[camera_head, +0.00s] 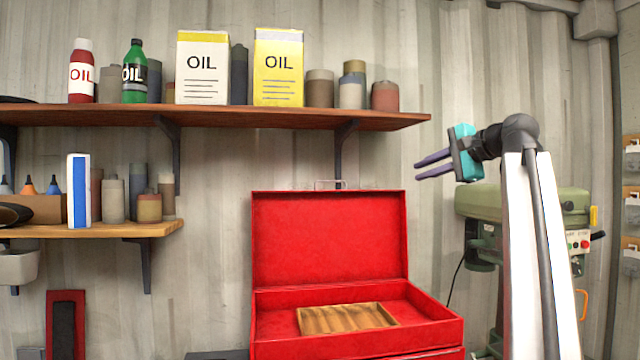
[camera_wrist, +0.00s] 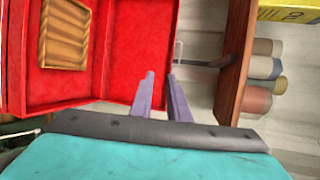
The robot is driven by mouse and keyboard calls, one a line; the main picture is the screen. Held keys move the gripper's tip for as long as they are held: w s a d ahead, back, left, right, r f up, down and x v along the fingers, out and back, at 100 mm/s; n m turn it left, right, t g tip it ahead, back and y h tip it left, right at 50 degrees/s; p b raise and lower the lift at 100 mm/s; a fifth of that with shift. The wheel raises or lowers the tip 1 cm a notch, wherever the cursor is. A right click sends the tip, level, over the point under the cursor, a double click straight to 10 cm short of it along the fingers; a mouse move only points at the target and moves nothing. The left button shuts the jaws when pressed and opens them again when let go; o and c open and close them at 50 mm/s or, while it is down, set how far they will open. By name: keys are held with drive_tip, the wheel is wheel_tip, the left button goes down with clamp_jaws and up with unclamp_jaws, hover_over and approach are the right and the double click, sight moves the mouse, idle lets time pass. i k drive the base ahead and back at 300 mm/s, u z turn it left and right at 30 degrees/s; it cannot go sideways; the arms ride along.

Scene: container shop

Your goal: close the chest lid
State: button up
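The red chest (camera_head: 360,340) stands low in the centre of the head view, with its lid (camera_head: 330,238) raised upright against the wall side. A small pale handle (camera_head: 330,184) shows at the lid's top edge. The wrist view shows the open lid (camera_wrist: 140,48), the chest's red wall (camera_wrist: 50,100) and the handle (camera_wrist: 178,50) from the side. My gripper (camera_head: 418,168) is right of the lid and slightly above its top edge, pointing left. In the wrist view its two purple fingers (camera_wrist: 160,78) are apart with nothing between them. The gripper touches nothing that I can see.
A brown slatted wooden tray (camera_head: 346,318) lies inside the chest. A wooden shelf (camera_head: 230,116) with oil cans and jars runs above the lid. A green drill machine (camera_head: 480,202) stands behind my arm at the right. The space between gripper and lid is clear.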

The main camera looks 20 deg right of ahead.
sight(301, 239)
drive_tip(key=i, duration=1.25)
drive_tip(key=u, duration=0.05)
